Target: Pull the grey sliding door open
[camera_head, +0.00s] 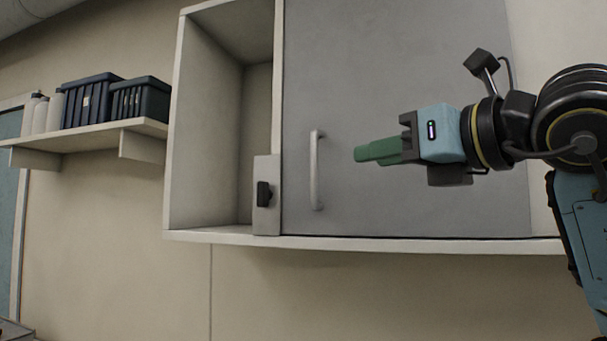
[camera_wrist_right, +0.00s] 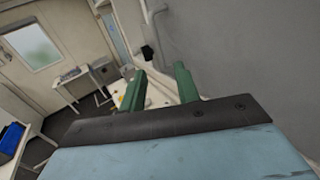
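The grey sliding door (camera_head: 420,90) covers the middle and right of a white wall cabinet. Its light vertical handle (camera_head: 316,170) is near the door's left edge. My right gripper (camera_head: 358,154) has green fingers and points left, to the right of the handle and apart from it. In the right wrist view the two green fingers (camera_wrist_right: 158,85) stand apart with nothing between them, and the grey door surface (camera_wrist_right: 260,50) fills the right side. My left gripper is in neither view.
The cabinet's left compartment (camera_head: 215,130) is open and looks empty. A plate with a black knob (camera_head: 265,195) stands at the door's left edge. A shelf (camera_head: 90,137) at left holds dark crates (camera_head: 140,100) and white bottles (camera_head: 40,115). The wall below the cabinet is clear.

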